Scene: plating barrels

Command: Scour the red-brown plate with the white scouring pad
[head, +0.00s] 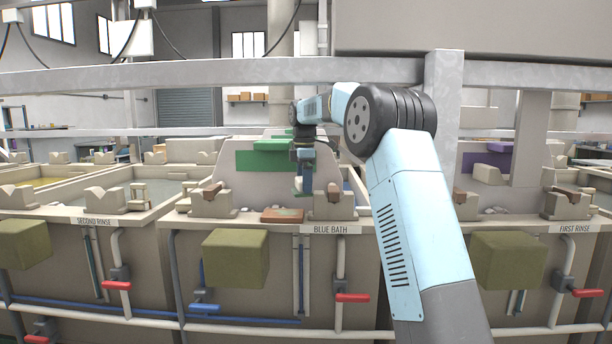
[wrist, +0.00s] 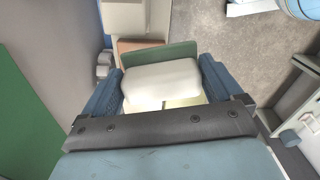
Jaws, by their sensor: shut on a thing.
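The red-brown plate (head: 283,215) lies flat on the front rim of the blue bath, with some greenish colour along its edges. My gripper (head: 303,190) is above the rim, close to the plate's right end, pointing down. In the wrist view my gripper (wrist: 162,92) has its two blue fingers either side of the white scouring pad (wrist: 160,78), shut on it. A green layer (wrist: 172,54) shows along the pad's far side. A brown patch (wrist: 137,44), perhaps the plate, shows beyond it. I cannot tell whether pad and plate touch.
Beige saddle blocks (head: 211,203) stand on the rim left of the plate, and another (head: 333,204) stands close on its right. A green panel (head: 262,160) is behind the bath. A grey rail (head: 200,76) crosses above. Olive boxes (head: 236,257) and red-handled valves (head: 352,297) are below the rim.

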